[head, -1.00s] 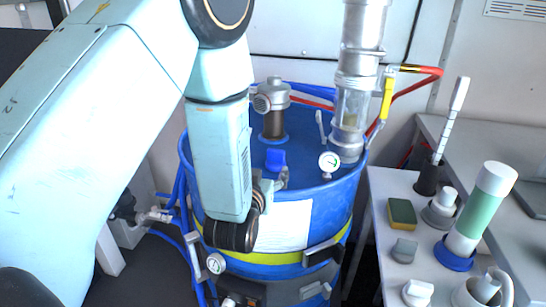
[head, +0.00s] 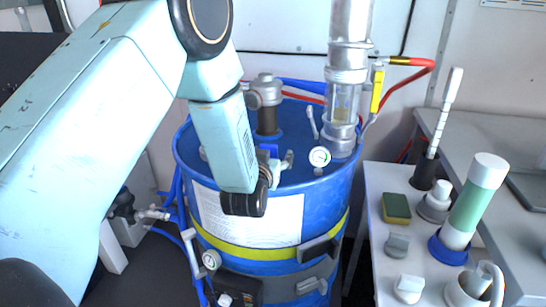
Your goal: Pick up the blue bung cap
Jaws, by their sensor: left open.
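The blue bung cap (head: 270,149) shows as a small bright blue piece above the top of the blue drum (head: 325,185). My left wrist and gripper hide most of it. My left gripper (head: 284,161) is open, with its grey fingers over the drum lid, just in front of and beside the cap in the picture. I cannot tell whether the fingers touch the cap. My right gripper is not in view.
A metal pump tube (head: 346,75) and a pressure gauge (head: 319,157) rise from the lid on the right. A grey fitting (head: 267,95) stands behind. The side table (head: 385,178) at right holds a sponge (head: 396,208) and a green-and-white cylinder (head: 478,195).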

